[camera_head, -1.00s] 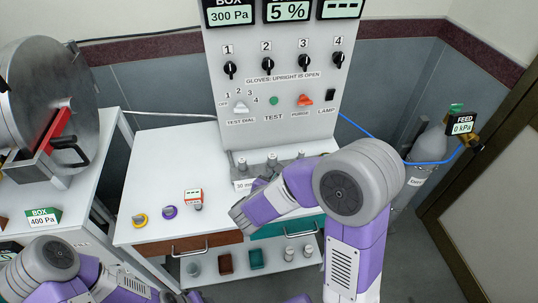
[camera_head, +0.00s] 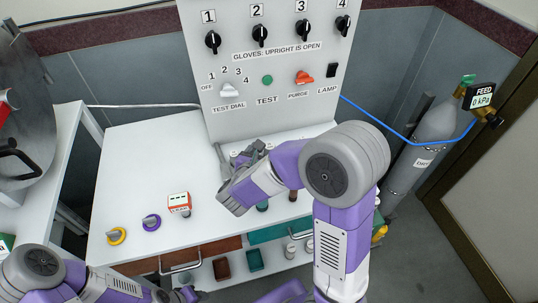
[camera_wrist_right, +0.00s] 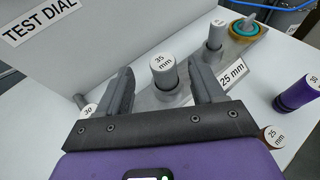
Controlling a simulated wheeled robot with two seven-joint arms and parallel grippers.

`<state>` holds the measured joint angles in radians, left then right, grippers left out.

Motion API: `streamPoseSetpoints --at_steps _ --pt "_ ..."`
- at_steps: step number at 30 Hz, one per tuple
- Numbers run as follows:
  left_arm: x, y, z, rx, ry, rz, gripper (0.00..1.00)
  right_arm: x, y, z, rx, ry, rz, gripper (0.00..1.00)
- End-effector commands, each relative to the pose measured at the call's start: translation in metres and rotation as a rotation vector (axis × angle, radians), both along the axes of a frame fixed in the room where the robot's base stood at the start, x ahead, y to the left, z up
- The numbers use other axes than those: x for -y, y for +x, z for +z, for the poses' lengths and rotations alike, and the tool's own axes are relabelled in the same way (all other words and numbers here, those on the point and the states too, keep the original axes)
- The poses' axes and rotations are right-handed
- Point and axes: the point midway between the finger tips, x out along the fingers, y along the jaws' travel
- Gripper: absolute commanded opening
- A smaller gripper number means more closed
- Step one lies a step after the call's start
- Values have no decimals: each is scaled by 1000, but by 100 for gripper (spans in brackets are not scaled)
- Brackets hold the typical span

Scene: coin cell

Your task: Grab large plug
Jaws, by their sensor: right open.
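In the right wrist view, a grey cylindrical plug (camera_wrist_right: 163,75) with a white top marked 35 mm stands upright in a grey rack (camera_wrist_right: 180,98). My right gripper (camera_wrist_right: 165,80) is open, its fingers on either side of this plug with gaps showing. In the head view, my right gripper (camera_head: 228,165) is over the back of the white table, and it and the arm hide most of the rack. Another grey plug (camera_wrist_right: 215,35) stands farther along the rack. My left arm is at the bottom left; its gripper is too cut off to judge.
A purple plug (camera_wrist_right: 298,93) and a brown plug (camera_wrist_right: 270,137) stand right of the rack. The control panel (camera_head: 265,75) rises behind. A small red-and-white device (camera_head: 179,203), a purple ring piece (camera_head: 151,222) and a yellow ring piece (camera_head: 117,236) lie at the table's left.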

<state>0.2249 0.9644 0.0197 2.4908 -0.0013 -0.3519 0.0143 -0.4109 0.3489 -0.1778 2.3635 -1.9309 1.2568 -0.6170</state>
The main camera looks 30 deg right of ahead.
Motion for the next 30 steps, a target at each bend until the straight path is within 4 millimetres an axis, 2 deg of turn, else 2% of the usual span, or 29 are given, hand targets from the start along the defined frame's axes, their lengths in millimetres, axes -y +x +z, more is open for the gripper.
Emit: streamPoseSetpoints --at_steps 6,9,19,30 --pt "0 0 -15 0 0 0 43 24 16 -19 -1 -1 -5 67" --pt "0 0 -18 0 0 0 43 32 25 -22 -1 0 -2 67" --pt "0 0 -18 0 0 0 43 36 30 -23 -2 -1 1 67" --pt "0 0 -18 0 0 0 43 36 29 -23 -1 0 0 12"
